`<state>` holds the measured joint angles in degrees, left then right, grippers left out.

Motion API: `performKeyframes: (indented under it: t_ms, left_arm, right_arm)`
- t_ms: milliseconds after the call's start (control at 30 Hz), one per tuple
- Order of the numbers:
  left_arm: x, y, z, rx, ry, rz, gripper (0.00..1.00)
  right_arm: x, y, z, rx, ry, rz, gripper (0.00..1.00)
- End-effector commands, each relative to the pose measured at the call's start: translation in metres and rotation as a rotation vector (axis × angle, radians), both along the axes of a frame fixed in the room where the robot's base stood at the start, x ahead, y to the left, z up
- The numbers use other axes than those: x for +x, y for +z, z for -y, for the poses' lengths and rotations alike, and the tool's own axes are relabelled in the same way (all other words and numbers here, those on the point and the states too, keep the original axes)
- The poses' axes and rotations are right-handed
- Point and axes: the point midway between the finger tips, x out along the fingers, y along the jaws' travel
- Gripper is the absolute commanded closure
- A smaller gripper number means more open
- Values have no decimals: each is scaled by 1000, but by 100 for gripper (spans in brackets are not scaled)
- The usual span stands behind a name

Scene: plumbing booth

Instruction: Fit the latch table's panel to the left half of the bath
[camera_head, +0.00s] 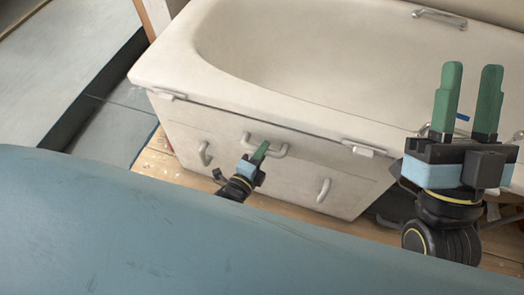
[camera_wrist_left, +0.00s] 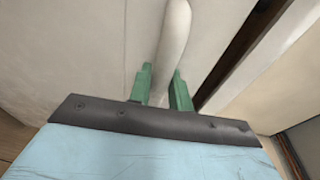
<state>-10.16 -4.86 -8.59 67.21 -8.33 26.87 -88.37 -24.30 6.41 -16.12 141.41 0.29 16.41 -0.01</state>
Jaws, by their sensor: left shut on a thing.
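The white panel (camera_head: 230,158) stands upright below the rim of the left half of the white bath (camera_head: 300,100). A thin dark line shows between its top edge and the rim; I cannot tell if it is fully seated. It has a top handle (camera_head: 268,146) and two side handles. My left gripper (camera_head: 260,152) is shut on the top handle. In the left wrist view the handle (camera_wrist_left: 174,40) runs between the green fingers (camera_wrist_left: 162,90). My right gripper (camera_head: 468,98) is raised at the right, its fingers apart and empty.
Two pale latches, left (camera_head: 170,95) and right (camera_head: 365,149), sit at the bath's rim. The space under the bath right of the panel looks dark and open. A wooden floor strip (camera_head: 155,160) runs along the front. A large blue-grey surface fills the foreground.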

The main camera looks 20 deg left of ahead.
Motion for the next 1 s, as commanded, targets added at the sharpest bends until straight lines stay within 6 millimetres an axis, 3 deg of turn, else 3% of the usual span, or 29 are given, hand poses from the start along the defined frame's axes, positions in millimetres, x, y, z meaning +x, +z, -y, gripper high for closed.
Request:
performKeyframes:
  t_ms: [33,800,833,1000]
  left_arm:
    - [7,5,0,-2,2,14,100]
    - [11,3,-1,-2,4,11,100]
    - [11,3,-1,-2,4,11,76]
    - [9,1,0,-1,3,7,55]
  right_arm:
    - [0,-1,0,0,0,0,64]
    - [0,-3,0,0,0,-1,64]
    - [0,-3,0,0,0,-1,64]
    - [0,-3,0,0,0,-1,64]
